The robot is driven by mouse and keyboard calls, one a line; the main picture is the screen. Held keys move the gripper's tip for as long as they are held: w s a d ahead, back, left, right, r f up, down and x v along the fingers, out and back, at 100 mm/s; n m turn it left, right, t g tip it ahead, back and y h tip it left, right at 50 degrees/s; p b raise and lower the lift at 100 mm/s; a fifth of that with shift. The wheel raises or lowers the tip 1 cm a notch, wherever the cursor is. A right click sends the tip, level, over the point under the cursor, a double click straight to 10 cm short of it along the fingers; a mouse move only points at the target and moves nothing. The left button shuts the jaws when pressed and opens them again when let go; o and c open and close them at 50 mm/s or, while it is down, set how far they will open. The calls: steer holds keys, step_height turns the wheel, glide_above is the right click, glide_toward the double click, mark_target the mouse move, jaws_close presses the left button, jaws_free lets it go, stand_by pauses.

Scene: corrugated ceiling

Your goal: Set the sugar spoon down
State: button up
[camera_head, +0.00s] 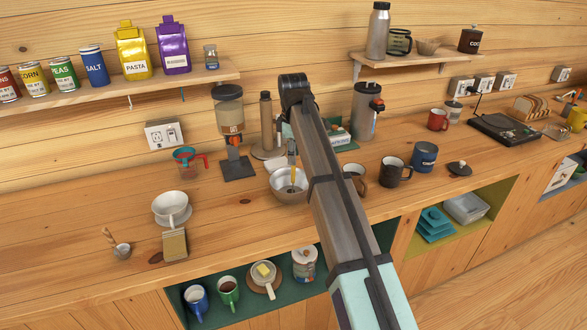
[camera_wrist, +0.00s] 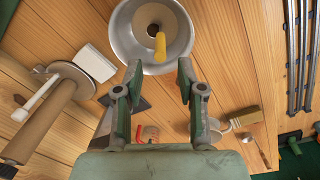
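A metal bowl (camera_head: 276,184) stands on the wooden counter, left of my arm. A yellow handle (camera_head: 293,174) rises from it. In the wrist view the handle (camera_wrist: 160,47) stands over a round tan patch inside the bowl (camera_wrist: 121,40). I cannot tell whether this handle is the sugar spoon. My gripper (camera_wrist: 160,68) is open, its fingertips apart near the bowl's lower rim in the wrist view, with nothing held between them. A small metal scoop with a wooden handle (camera_head: 122,250) lies at the counter's left.
Mugs (camera_head: 396,172) stand to the right. Counter between bowl and dripper is clear.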

steer(key=shift+s+r, duration=0.1)
steer(key=shift+r, duration=0.95)
